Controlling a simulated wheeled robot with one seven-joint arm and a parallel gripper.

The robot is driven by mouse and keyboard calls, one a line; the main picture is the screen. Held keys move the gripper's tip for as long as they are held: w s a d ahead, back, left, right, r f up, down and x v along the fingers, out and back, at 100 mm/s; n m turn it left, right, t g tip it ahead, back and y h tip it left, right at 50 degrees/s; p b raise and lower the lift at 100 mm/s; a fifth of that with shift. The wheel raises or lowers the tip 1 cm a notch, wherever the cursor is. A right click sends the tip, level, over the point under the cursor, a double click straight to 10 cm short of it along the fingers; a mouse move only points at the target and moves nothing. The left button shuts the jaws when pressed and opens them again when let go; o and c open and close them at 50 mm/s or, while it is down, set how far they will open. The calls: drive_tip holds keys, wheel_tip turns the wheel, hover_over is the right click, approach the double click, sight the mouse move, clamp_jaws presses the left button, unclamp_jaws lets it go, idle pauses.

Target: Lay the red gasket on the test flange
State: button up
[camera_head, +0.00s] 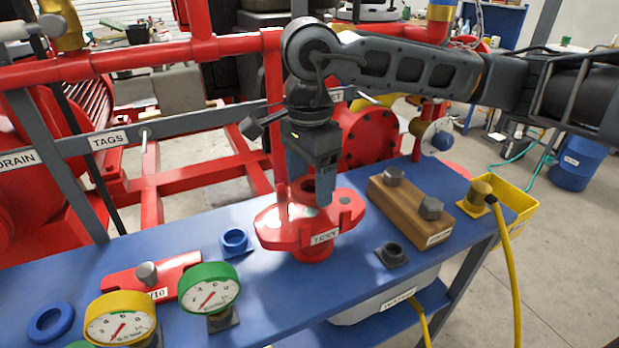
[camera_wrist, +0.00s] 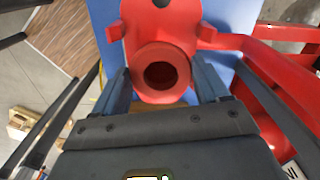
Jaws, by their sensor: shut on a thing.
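The red gasket (camera_wrist: 139,74) is a thick ring with a dark hole, seen between my fingers in the wrist view. My gripper (camera_wrist: 162,85) is shut on it. In the head view my gripper (camera_head: 308,195) points down over the test flange (camera_head: 274,226), a red lobed fitting with a label on the blue bench. In the wrist view the flange (camera_wrist: 128,32) shows behind the gasket, with part of a dark hole at the top edge. My fingers mostly hide the gasket in the head view, so I cannot tell whether it touches the flange.
A wooden block with bolts (camera_head: 410,212) stands right of the flange. A blue fitting (camera_head: 234,242), a green gauge (camera_head: 208,288) and a yellow gauge (camera_head: 120,318) stand left. A dark fitting (camera_head: 392,254) is in front. Red pipework (camera_head: 150,62) runs behind the bench.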

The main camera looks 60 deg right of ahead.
drive_tip(key=shift+f+b, duration=2.2)
drive_tip(key=shift+b, duration=0.55)
drive_tip(key=o, duration=1.1)
drive_tip(key=shift+c, duration=0.2)
drive_tip(key=shift+r, duration=0.15)
wheel_tip(320, 180, up, 8)
drive_tip(key=shift+f, duration=0.2)
